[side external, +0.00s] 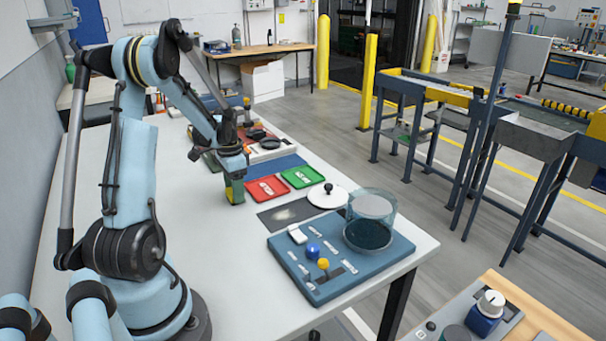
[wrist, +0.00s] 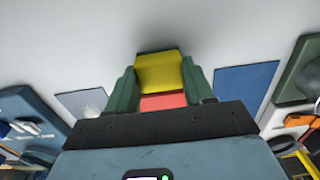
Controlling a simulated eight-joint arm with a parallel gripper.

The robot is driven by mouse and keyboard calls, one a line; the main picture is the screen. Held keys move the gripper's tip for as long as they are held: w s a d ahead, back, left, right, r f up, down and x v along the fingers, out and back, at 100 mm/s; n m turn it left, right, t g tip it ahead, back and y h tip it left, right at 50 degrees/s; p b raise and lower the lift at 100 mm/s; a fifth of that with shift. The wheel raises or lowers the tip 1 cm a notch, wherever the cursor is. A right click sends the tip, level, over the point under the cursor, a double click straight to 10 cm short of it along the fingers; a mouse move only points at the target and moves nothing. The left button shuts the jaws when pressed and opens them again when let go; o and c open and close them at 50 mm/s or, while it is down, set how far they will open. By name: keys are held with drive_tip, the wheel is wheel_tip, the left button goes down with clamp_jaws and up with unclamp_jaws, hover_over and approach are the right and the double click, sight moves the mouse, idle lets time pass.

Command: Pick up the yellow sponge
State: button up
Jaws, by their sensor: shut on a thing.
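The yellow sponge (wrist: 160,72) is between the two green fingers of my gripper (wrist: 161,88) in the wrist view. The fingers touch its left and right sides. In the side external view my gripper (side external: 235,190) points down over the white table, left of the red tray (side external: 267,188). There a small yellow-green patch shows at the fingertips, and the sponge is mostly hidden by the fingers. I cannot tell whether it touches the table. A red patch shows between the fingers below the sponge in the wrist view.
A green tray (side external: 302,177) lies right of the red one. A blue mat (wrist: 245,86) and a grey mat (wrist: 82,102) flank my gripper. A blue panel (side external: 325,282) with knobs and a glass container (side external: 370,219) stands near the table's right end. The table's left-front area is clear.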

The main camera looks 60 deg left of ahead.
drive_tip(key=shift+r, duration=0.15)
drive_tip(key=shift+r, duration=0.6)
wheel_tip(320, 180, up, 3)
drive_tip(key=shift+f, duration=0.15)
drive_tip(key=w+d+r, duration=0.1)
drive_tip(key=d+r, duration=0.1)
drive_tip(key=d, duration=0.1)
drive_tip(key=w+d+r, duration=0.1)
drive_tip(key=d+r, duration=0.1)
drive_tip(key=d, duration=0.2)
drive_tip(key=w+d+r, duration=0.2)
drive_tip(key=d, duration=0.2)
drive_tip(key=shift+r, duration=0.4)
